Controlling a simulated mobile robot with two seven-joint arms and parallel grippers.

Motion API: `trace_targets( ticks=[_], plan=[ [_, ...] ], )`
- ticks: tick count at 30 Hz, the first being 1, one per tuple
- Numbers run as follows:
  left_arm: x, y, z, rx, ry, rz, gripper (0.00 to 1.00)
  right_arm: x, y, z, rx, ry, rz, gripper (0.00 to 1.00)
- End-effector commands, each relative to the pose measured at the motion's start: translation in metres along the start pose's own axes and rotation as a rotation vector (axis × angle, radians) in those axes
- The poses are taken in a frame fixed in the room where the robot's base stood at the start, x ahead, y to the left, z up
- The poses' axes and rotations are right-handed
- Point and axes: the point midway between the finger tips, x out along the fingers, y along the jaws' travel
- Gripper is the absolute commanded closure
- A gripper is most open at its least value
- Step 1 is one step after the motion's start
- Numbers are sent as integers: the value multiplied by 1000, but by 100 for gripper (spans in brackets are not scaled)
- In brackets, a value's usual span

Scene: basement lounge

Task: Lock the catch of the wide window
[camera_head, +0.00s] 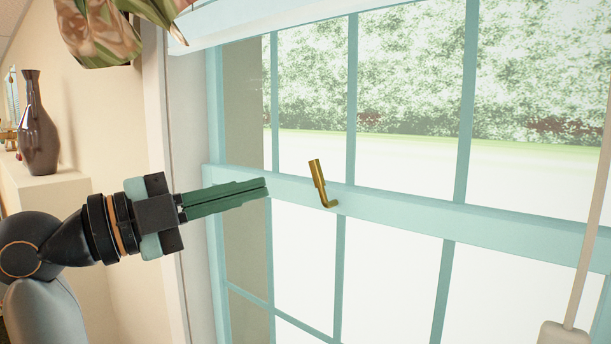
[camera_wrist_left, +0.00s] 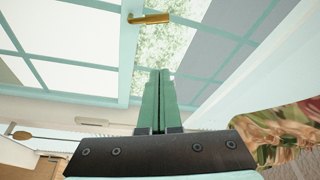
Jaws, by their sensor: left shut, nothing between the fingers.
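The wide window (camera_head: 400,215) has a pale teal frame and a crossbar across its middle. Its brass catch (camera_head: 319,183) sits on that crossbar, with a straight stem tilted up and a short hooked foot at the lower right. The catch also shows at the top of the left wrist view (camera_wrist_left: 150,18). My left gripper (camera_head: 266,187) comes in from the left with its green fingers shut and empty. In the picture its tips end a little left of the catch, apart from it. In the left wrist view the fingers (camera_wrist_left: 160,72) point toward the crossbar. My right gripper is not in view.
A patterned fabric (camera_head: 100,35) hangs at the top left by the window. A dark vase (camera_head: 37,125) stands on a ledge at the left. A pale rod (camera_head: 590,220) runs down the right side. The space around the catch looks clear.

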Motion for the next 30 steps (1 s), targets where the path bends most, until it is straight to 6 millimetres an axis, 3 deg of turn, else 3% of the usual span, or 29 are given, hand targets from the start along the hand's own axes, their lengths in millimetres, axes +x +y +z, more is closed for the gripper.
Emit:
trace_targets(
  ticks=[14, 17, 29, 30],
  plan=[
    [6, -1, -2, 2, 6, 1, 100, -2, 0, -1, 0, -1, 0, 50],
    [20, -2, -3, 0, 8, 2, 100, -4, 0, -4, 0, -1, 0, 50],
    [103, -2, -4, -1, 7, 3, 100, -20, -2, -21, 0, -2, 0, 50],
    [104, -2, 5, -3, 1, 3, 100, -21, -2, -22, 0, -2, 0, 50]
  ],
)
